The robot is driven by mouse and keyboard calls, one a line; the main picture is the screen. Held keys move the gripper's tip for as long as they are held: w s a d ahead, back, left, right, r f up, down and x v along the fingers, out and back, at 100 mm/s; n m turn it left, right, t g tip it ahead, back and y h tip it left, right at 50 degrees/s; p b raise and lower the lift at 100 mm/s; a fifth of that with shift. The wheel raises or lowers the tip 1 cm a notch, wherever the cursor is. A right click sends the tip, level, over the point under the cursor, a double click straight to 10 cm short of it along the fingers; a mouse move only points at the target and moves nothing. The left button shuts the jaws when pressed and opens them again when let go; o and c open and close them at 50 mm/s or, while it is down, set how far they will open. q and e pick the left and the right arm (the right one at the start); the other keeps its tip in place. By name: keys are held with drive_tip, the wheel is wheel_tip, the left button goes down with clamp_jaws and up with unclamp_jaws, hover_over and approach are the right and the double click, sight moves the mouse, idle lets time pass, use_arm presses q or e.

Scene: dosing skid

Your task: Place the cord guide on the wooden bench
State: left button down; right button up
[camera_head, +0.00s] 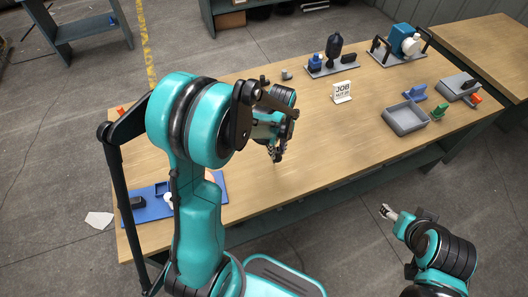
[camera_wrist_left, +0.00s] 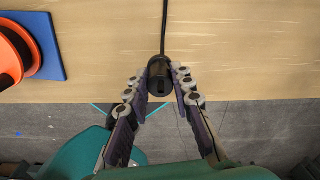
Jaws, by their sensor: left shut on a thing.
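The wooden bench (camera_head: 240,180) runs across the middle of the head view; its top also shows in the wrist view (camera_wrist_left: 240,50). My left gripper (camera_head: 277,155) is over the bench near its front edge. In the left wrist view my left gripper (camera_wrist_left: 161,84) is shut on a small black cylindrical piece (camera_wrist_left: 159,80), seemingly the cord guide, with a thin black cord running up from it. Whether it touches the bench cannot be told. In the head view it is too small to make out. My right gripper (camera_head: 388,212) is in front of the bench, its finger opening unclear.
A blue mat (camera_wrist_left: 47,45) with an orange ring-shaped thing (camera_wrist_left: 12,55) lies left. A grey tray (camera_head: 405,118), a white job sign (camera_head: 342,92) and a pump on a plate (camera_head: 405,42) stand toward the right and back. The bench middle is mostly clear.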

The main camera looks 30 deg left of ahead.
use_arm(q)
drive_tip(key=a+f, duration=0.1)
drive_tip(key=a, duration=0.1)
drive_tip(key=s+a+f+b, duration=0.1)
drive_tip(key=a+f, duration=0.1)
drive_tip(key=a+f+b, duration=0.1)
drive_tip(key=a, duration=0.2)
drive_tip(key=shift+s+f, duration=0.2)
drive_tip(key=shift+s, duration=0.05)
drive_tip(key=shift+f+b, duration=0.85)
drive_tip(key=shift+f, duration=1.15)
drive_tip(key=shift+f, duration=0.1)
drive_tip(key=c, duration=1.3)
unclamp_jaws()
